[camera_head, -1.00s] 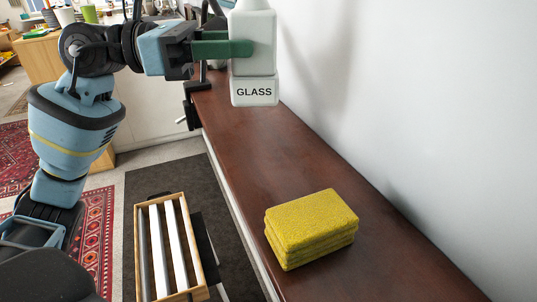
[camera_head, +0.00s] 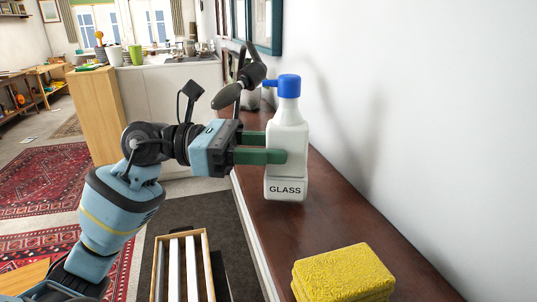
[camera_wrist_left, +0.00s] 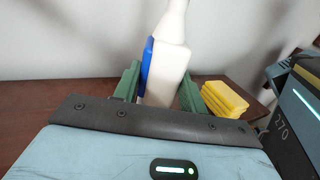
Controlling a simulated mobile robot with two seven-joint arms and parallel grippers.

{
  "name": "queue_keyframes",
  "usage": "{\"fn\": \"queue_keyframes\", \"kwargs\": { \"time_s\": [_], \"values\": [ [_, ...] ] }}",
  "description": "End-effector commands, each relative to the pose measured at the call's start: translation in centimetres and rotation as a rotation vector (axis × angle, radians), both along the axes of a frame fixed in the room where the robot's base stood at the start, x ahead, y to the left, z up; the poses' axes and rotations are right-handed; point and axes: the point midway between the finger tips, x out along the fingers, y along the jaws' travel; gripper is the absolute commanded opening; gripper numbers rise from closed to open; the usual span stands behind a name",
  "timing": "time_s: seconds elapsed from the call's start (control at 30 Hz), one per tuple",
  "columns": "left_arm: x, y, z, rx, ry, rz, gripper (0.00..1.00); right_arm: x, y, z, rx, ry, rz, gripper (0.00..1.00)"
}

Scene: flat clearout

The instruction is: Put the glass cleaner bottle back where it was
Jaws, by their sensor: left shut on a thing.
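The glass cleaner bottle (camera_head: 289,132) is white with a blue spray head and a label reading GLASS. It is upright over the brown wooden shelf top (camera_head: 338,208) along the wall. My left gripper (camera_head: 280,153) is shut on its body with green fingers, reaching in from the left. Whether the bottle's base touches the shelf top or hangs just above it, I cannot tell. The left wrist view shows the white bottle (camera_wrist_left: 168,75) between the green fingers, with a blue part at its left side. My right gripper is not in view.
A stack of yellow sponge cloths (camera_head: 343,275) lies on the shelf top, nearer than the bottle. A slatted wooden crate (camera_head: 207,262) stands below, left of the shelf. Framed pictures (camera_head: 262,25) hang on the wall behind. The shelf top between bottle and sponges is clear.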

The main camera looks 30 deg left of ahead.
Motion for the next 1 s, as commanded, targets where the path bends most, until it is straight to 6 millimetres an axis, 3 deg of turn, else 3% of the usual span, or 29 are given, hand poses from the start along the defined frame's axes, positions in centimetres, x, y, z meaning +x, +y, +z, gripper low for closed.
{"fn": "queue_keyframes", "kwargs": {
  "time_s": [0.13, 0.53, 0.57, 0.7, 1.0],
  "values": [
    [-0.02, 0.02, -1.15, -0.001, 0.0, 0.001, 0.33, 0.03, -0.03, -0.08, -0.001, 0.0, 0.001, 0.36],
    [-0.01, 0.02, -1.59, 0.0, -0.001, 0.001, 0.33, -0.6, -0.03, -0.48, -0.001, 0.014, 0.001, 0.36],
    [-0.01, 0.01, -1.59, 0.001, 0.0, 0.0, 0.44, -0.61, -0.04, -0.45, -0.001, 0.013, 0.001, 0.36],
    [-0.03, 0.01, -1.49, 0.0, -0.001, 0.0, 0.63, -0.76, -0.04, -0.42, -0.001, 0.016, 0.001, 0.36],
    [-0.03, 0.01, -1.37, 0.001, -0.002, 0.0, 0.64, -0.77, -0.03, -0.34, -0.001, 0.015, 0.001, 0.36]
  ]
}}
